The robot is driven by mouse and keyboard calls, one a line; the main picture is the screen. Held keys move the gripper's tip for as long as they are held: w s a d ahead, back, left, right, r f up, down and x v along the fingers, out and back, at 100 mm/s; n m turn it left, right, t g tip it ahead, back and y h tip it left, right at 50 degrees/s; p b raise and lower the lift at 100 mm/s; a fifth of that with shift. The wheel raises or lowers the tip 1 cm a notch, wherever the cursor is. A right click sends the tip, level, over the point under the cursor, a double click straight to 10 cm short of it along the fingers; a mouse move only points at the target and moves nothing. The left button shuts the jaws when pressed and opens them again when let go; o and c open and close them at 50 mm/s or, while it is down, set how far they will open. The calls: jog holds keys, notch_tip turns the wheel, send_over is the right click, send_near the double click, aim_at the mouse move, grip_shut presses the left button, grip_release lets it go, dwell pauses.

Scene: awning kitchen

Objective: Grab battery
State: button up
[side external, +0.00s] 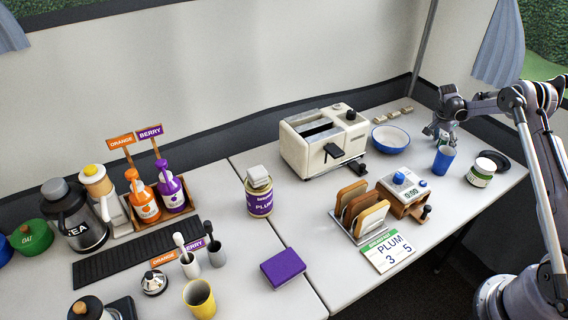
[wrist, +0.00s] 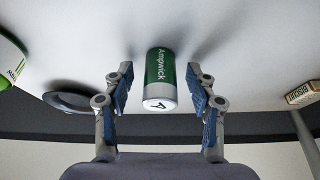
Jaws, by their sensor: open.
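The battery (wrist: 160,72) is a green cylinder lettered Ampwick, with a pale end marked A. In the wrist view it lies between the two blue-padded fingers of my gripper (wrist: 158,78), with a gap visible on each side. My gripper is open and does not appear to touch it. In the side external view my gripper (side external: 444,129) points down over the right part of the counter, just behind a blue cup (side external: 444,160). The battery cannot be made out clearly there, as the fingers and cup crowd it.
A white tub with a green label (side external: 481,173) and a dark round dish (side external: 495,160) stand to the right. A blue-rimmed bowl (side external: 390,139) and cream toaster (side external: 322,142) stand to the left.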

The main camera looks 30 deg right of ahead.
grip_shut()
jog(key=shift+r, duration=0.2)
